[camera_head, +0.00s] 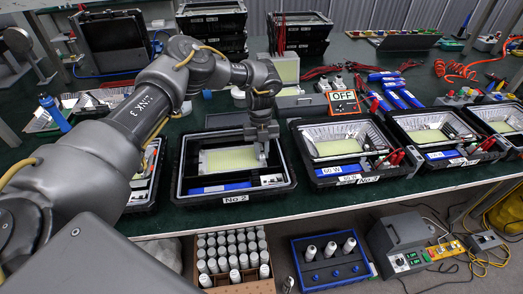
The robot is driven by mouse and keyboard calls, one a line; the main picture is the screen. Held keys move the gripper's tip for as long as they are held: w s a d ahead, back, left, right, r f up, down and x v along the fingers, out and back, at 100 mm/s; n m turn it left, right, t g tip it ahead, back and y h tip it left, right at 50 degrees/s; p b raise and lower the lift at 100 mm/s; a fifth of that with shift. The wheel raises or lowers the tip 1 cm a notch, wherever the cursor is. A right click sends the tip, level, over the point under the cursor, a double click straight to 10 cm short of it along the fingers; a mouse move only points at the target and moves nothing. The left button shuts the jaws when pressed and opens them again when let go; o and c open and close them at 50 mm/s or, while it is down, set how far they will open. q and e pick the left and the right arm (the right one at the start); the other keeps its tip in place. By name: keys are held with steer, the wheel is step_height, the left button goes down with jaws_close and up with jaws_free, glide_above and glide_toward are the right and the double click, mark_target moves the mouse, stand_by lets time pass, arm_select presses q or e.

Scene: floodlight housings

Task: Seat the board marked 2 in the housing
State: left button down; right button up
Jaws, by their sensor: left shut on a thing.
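A black housing (180,196) labelled No 2 stands on the green bench in front of me, open side up. A pale yellow-green board (226,160) in a light frame is inside its outline; I cannot tell whether it rests on the floor of the housing or is held just above it. No number on the board is readable. My left gripper (262,154) comes down from above and is shut on the board's right end, its fingers partly hiding that edge. A blue module lies along the front of the housing. My right gripper is not in view.
More housings with boards and blue modules stand to the right, the nearest (296,165) close beside. An orange OFF sign (344,102) and blue tools are behind. Below the bench edge are a box of bottles (192,268) and a blue tray (304,278).

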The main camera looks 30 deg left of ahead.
arm_select(q)
steer(key=shift+f+b, duration=0.4)
steer(key=shift+f, duration=0.35)
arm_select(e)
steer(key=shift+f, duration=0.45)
arm_select(q)
steer(key=c, duration=1.3)
jaws_free()
steer(key=shift+o, duration=0.2)
steer(key=shift+r, duration=0.1)
steer(key=b+v, duration=0.1)
steer(key=v, duration=0.9)
steer(key=shift+r, duration=0.35)
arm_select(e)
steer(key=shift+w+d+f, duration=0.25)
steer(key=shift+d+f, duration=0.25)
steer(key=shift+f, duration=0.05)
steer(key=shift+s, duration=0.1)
